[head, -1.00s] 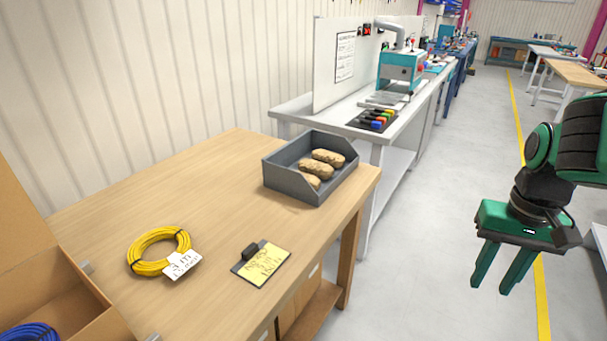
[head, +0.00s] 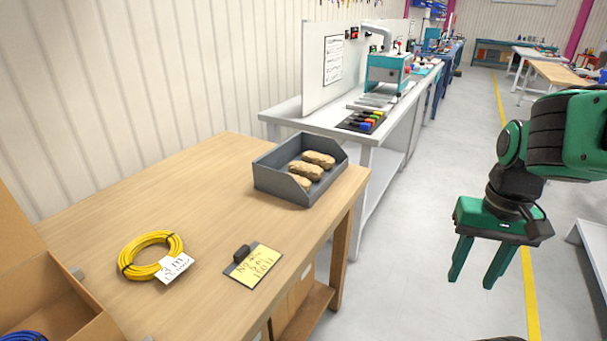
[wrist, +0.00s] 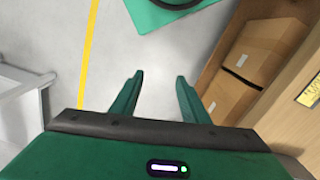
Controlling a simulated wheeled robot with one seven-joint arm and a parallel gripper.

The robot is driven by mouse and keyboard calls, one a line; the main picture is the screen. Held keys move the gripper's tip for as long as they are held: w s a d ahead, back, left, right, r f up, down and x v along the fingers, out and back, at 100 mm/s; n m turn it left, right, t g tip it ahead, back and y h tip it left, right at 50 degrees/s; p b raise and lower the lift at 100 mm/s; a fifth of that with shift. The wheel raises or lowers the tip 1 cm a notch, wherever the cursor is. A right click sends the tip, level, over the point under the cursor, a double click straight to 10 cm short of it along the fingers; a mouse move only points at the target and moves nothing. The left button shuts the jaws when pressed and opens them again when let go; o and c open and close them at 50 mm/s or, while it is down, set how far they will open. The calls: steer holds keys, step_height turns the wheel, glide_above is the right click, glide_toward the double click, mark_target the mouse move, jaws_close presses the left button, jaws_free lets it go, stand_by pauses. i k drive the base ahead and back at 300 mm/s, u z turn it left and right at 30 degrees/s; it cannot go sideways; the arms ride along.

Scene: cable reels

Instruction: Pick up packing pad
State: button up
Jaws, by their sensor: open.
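Several tan, crumpled packing pads (head: 306,171) lie side by side in an open grey bin (head: 271,182). The bin stands on the far right corner of the wooden table (head: 205,205). My gripper (head: 474,278) hangs over the floor to the right of the table, fingers pointing down, well apart from the bin. In the wrist view its two fingers (wrist: 158,82) are spread with nothing between them.
A yellow cable coil (head: 150,256) with a white tag and a clipboard with a yellow note (head: 254,265) lie on the table. An open cardboard box (head: 62,300) holds blue cable at lower left. Cardboard boxes (wrist: 262,52) sit on the shelf under the table. A grey workbench (head: 290,110) stands behind.

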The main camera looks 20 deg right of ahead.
mark_target(315, 173)
steer(key=k, duration=0.65)
steer(key=z, duration=0.65)
steer(key=i, duration=1.4)
steer(key=z, duration=0.1)
